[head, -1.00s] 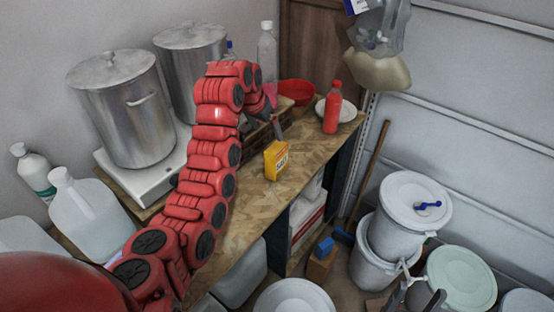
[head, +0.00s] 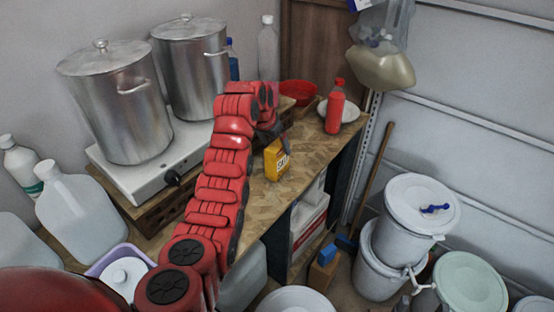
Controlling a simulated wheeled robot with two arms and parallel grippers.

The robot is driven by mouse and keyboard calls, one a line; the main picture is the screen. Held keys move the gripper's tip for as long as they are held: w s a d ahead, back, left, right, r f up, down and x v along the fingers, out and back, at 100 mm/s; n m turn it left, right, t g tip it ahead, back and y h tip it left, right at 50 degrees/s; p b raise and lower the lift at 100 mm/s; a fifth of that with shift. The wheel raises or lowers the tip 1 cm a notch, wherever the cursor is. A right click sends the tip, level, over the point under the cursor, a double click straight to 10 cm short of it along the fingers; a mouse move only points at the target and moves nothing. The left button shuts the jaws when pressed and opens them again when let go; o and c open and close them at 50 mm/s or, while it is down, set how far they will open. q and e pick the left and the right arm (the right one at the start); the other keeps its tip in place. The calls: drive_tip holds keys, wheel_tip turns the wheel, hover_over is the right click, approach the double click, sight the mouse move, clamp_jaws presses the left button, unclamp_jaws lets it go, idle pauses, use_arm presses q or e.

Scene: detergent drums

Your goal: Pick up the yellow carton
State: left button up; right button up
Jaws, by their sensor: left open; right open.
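The yellow carton (head: 276,161) stands upright on the wooden worktop, with a white label and dark lettering on its side. My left arm reaches in from the lower left across the worktop. My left gripper (head: 271,137) is open and points down just behind and above the carton. The arm's wrist partly hides the gripper, and I cannot tell whether the fingers touch the carton. My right gripper is not in view.
A red bottle (head: 335,107), a white plate (head: 349,111) and a red bowl (head: 298,92) are on the worktop behind the carton. Two steel pots (head: 118,110) stand on a white stove at left. White drums (head: 421,200) stand on the floor at right.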

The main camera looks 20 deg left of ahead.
use_arm(q)
drive_tip(key=x, duration=0.1)
drive_tip(key=p+x, duration=0.2)
drive_tip(key=shift+s+d+f, duration=0.2)
drive_tip(key=shift+d+f, duration=0.1)
drive_tip(key=shift+w+f+p, duration=0.25)
drive_tip(key=shift+f+p, duration=0.1)
drive_tip(key=shift+f, duration=0.3)
clamp_jaws()
